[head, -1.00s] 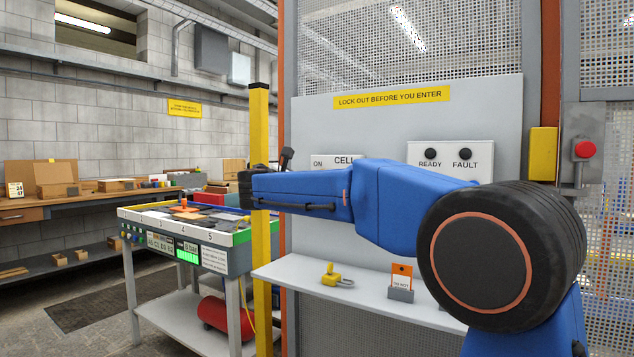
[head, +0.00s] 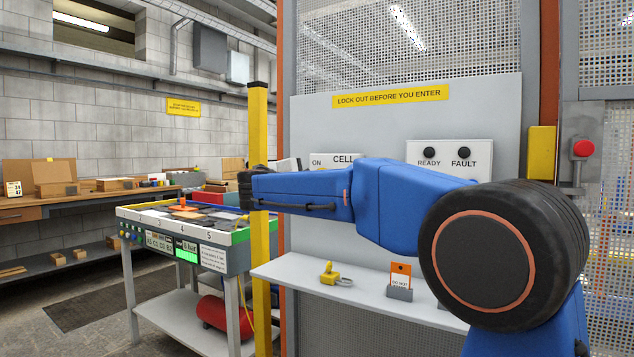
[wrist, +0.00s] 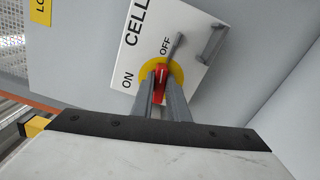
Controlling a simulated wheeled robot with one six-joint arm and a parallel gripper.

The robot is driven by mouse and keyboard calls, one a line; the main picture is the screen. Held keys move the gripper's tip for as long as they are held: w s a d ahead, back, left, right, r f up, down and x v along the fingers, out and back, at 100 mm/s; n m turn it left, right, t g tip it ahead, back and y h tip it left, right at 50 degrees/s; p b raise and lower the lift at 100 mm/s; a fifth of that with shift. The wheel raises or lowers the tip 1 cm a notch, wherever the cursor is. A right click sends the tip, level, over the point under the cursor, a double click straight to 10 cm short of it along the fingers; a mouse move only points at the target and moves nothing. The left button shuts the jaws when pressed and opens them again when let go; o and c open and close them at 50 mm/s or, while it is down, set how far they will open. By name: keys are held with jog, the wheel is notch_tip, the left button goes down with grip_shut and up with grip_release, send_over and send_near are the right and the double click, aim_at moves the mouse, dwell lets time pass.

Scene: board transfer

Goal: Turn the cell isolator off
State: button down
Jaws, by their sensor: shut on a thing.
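The cell isolator panel (wrist: 195,70) is a white plate lettered CELL, ON and OFF. It fills the upper middle of the wrist view, tilted. A yellow disc (wrist: 176,72) carries a red handle (wrist: 161,71) on it. My gripper (wrist: 161,88) is shut on the red handle, one grey finger on each side. The handle's exact position between ON and OFF is hard to tell. In the head view, only the panel's top edge with ON and CELL (head: 343,160) shows above my blue arm. The handle and gripper tips are hidden there.
A grey bracket (wrist: 213,42) stands out beside OFF. A shelf (head: 290,273) below holds a yellow padlock (head: 329,274) and an orange tag (head: 401,270) in a holder. A yellow post (head: 259,130) stands close to my forearm. A READY and FAULT panel (head: 449,150) is above the arm.

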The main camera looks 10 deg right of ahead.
jog(key=shift+f+m, duration=0.1)
jog(key=shift+m, duration=1.1)
jog(key=c, duration=1.7)
grip_release()
jog(key=shift+s, duration=0.1)
jog(key=v, duration=1.7)
jog(key=shift+s+a, duration=0.1)
jog(key=shift+a, duration=0.05)
